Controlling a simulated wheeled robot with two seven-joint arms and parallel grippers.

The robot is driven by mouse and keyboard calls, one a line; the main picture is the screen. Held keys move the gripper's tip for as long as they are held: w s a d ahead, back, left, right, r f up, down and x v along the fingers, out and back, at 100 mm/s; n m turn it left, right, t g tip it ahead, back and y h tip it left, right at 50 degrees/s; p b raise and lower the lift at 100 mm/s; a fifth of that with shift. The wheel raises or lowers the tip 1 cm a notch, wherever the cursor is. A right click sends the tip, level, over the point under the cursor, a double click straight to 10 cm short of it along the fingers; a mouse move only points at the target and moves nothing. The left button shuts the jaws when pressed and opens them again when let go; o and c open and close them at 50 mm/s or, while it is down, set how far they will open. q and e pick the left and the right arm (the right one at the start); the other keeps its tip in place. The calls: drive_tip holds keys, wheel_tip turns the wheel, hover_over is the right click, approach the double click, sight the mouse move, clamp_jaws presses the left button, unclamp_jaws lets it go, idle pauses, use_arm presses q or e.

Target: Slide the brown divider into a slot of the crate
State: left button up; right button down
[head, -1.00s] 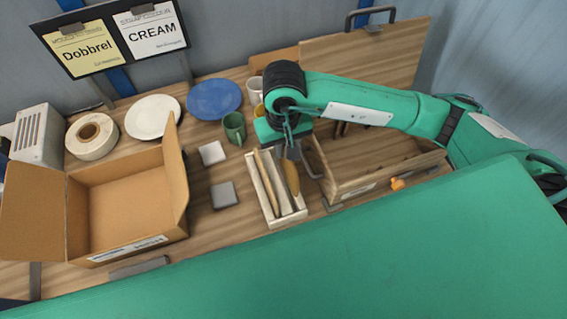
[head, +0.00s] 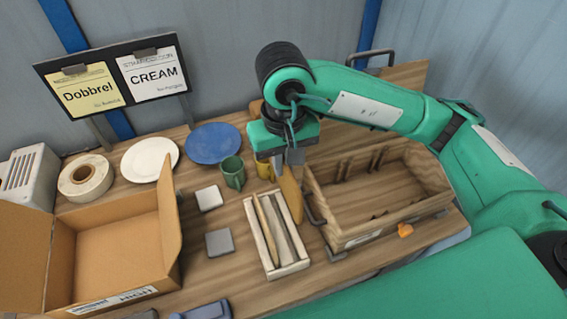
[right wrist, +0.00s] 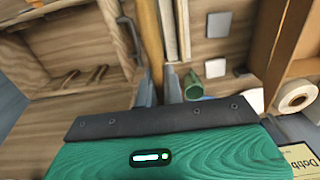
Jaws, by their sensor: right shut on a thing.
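My right gripper (head: 287,160) is shut on the upper end of the brown divider (head: 291,195). The divider hangs upright in the head view, above the far right end of the pale tray, between tray and crate. In the right wrist view it (right wrist: 150,40) runs away from between the two fingers (right wrist: 158,88). The wooden crate (head: 395,224) is open-topped and stands right of the gripper, with slot ribs (head: 360,163) along its far inner wall. The crate also shows at left in the right wrist view (right wrist: 117,35). My left gripper is out of view.
The pale tray (head: 290,269) holds a light and a grey strip. A metal handle (head: 314,212) sticks out from the crate's left end. An open cardboard box (head: 120,290) is at left.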

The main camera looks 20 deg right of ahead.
drive_tip(key=w+d+f+p, duration=0.1)
drive_tip(key=d+f+p, duration=0.1)
drive_tip(key=d, duration=1.5)
drive_tip(key=d+f+p, duration=0.2)
drive_tip(key=d+p, duration=0.1)
drive_tip(key=d, duration=1.3)
wheel_tip(320, 180, down, 15)
drive_tip(key=b, duration=1)
drive_tip(key=shift+d+r, duration=0.15)
drive_tip(key=c, duration=1.5)
unclamp_jaws()
drive_tip(key=shift+o, duration=0.2)
wheel_tip(320, 180, up, 14)
drive_tip(key=b, duration=0.2)
drive_tip(key=shift+b, duration=0.35)
